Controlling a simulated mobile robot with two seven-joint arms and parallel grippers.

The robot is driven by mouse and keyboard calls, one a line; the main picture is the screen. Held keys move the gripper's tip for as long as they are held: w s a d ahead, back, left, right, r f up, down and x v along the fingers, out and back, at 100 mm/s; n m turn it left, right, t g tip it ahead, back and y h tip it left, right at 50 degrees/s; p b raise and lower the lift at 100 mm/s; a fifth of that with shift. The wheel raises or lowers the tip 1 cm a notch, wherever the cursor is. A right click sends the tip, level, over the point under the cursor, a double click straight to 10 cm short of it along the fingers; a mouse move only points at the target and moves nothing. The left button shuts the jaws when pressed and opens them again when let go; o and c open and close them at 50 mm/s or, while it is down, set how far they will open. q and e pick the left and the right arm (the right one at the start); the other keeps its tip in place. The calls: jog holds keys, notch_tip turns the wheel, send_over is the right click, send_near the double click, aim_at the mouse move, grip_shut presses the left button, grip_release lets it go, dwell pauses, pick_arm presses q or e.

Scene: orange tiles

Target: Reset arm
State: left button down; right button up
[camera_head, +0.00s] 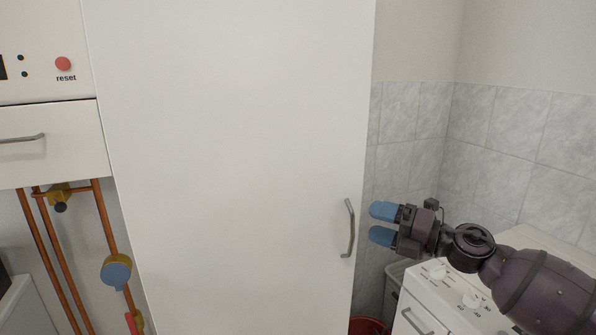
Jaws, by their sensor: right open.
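My right gripper (383,223) has blue fingertips and comes in from the right. Its two fingers are apart, with nothing between them. It is just right of the metal handle (349,228) of a tall white cabinet door (235,150), and a gap shows between the fingertips and the handle in the picture. The door looks shut. My left gripper is not in view.
A white appliance with knobs (468,297) stands under my right arm. Part of a red container (368,325) shows at the bottom.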

jog(key=s+d+f+m+t+h, duration=0.2)
jog(key=s+f+m+h, duration=0.15)
jog(key=f+m, duration=0.45)
jog(key=s+d+f+m+t+h, duration=0.3)
jog(key=f+m+h, duration=0.2)
jog(key=f+m, duration=0.3)
jog(key=s+d+f+m+t+h, duration=0.2)
jog(key=s+f+m+h, duration=0.3)
jog(key=m, duration=0.5)
jog(key=s+d+f+m+g+h, duration=0.1)
jog(key=s+d+f+m+g, duration=0.1)
jog(key=s+f, duration=0.7)
jog(key=s+d+f+m+g+h, duration=0.1)
jog(key=s+f+m, duration=0.4)
jog(key=s, duration=0.8)
notch_tip(320, 180, down, 4)
jog(key=shift+d+r+g+h, duration=0.15)
jog(key=shift+d+g+h, duration=0.2)
jog(key=shift+d+g, duration=0.5)
jog(key=shift+a, duration=0.2)
